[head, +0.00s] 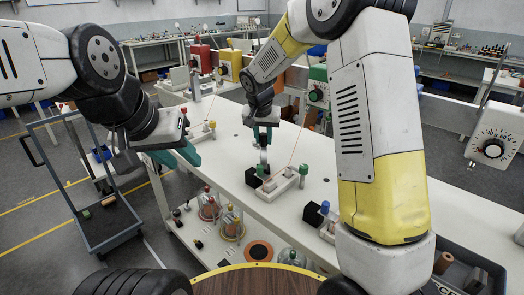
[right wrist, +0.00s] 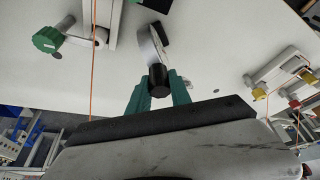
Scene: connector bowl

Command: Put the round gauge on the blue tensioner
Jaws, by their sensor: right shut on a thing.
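My right gripper (head: 263,141) points down over the white table and is shut on the round gauge (head: 263,156), a pale piece. In the right wrist view the gauge (right wrist: 158,78) shows a dark handle between the teal fingers (right wrist: 157,95) and a silvery disc seen nearly edge-on. Below it in the head view stands a pale tensioner with a green knob (head: 304,169) and a dark block. A blue knob (head: 325,206) marks another tensioner nearer me, partly hidden by my right arm. My left gripper (head: 178,157) is empty, its teal fingers apart, at the table's left edge.
Red (head: 201,57), yellow (head: 229,64) and green (head: 317,84) dial boxes stand along the back. Thin orange cords run near the tensioners. Glass domes (head: 231,222) stand on the lower shelf. A dark cart (head: 108,225) is at left.

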